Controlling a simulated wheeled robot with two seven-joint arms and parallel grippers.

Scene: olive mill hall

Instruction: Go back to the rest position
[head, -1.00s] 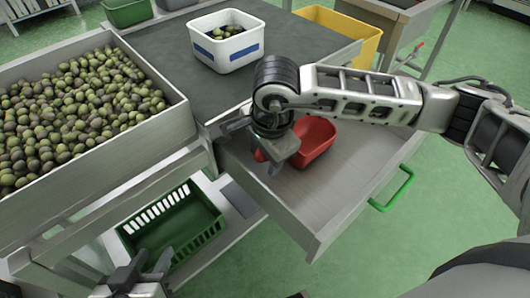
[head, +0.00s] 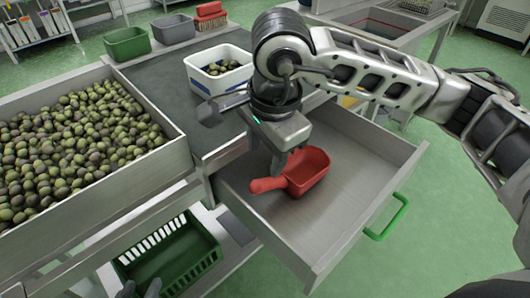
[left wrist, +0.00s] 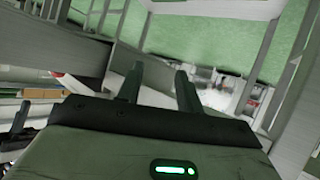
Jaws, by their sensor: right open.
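My right gripper (head: 279,153) hangs above the open drawer (head: 345,205), pointing down. It is open, and its fingers are partly hidden behind its own body. A red scoop (head: 308,173) lies in the drawer just below and beside it, handle toward the left; it looks free of the gripper. My left gripper (head: 141,290) shows only its fingertips at the bottom edge of the head view, by the green basket. In the left wrist view my left gripper (left wrist: 158,82) has its two fingers apart with nothing between them.
A large tray of olives (head: 160,147) stands at the left. A white bin (head: 197,80) with olives sits on the dark worktop. The drawer's green handle (head: 387,218) sticks out at the right. A green basket (head: 202,262) stands on a lower shelf. Green floor is clear at the right.

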